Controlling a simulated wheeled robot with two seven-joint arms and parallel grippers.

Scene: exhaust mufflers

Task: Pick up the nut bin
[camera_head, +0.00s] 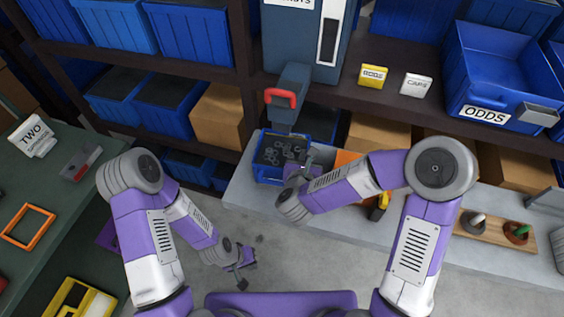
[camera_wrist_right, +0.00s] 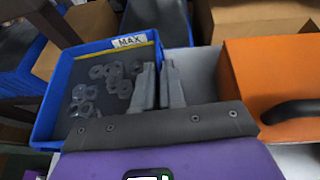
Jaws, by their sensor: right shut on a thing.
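The nut bin (camera_head: 262,172) is a small blue open bin holding several grey nuts, standing on the grey counter below a dispenser. In the right wrist view the bin (camera_wrist_right: 62,92) has a label reading MAX at its far edge. My right gripper (camera_wrist_right: 163,84) is shut on the bin's right wall, with one finger inside and one outside. In the head view my right gripper (camera_head: 303,168) is partly hidden by its own wrist. My left gripper (camera_head: 243,275) hangs low over the floor, away from the bin; its fingers are too small to judge.
A grey dispenser (camera_head: 289,93) with a red handle hangs just above the bin. An orange box (camera_wrist_right: 275,75) stands close to the bin's right. A wooden board (camera_head: 492,229) with pegs lies further right. A green table (camera_head: 65,185) is at left.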

